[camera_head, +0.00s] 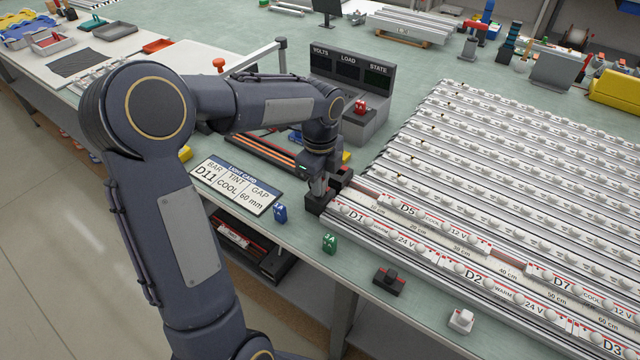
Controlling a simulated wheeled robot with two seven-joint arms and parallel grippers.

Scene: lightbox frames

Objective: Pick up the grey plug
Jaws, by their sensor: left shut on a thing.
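My left gripper (322,198) is at the near left end of the D1 light strip (385,232). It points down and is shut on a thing. Its dark fingers hide most of what is between them, so I cannot tell what it is. A small light grey plug-like piece (461,320) stands on the bench at the front right, well apart from the gripper. A dark piece (388,281), a green plug (329,243) and a blue plug (280,214) stand in a row along the front edge. My right gripper is out of view.
A red plug (360,107) sits at the meter box (352,85) behind. A label board (236,184) lies left of my gripper. Light strips in rows fill the right side. Free green bench top lies behind the meter box.

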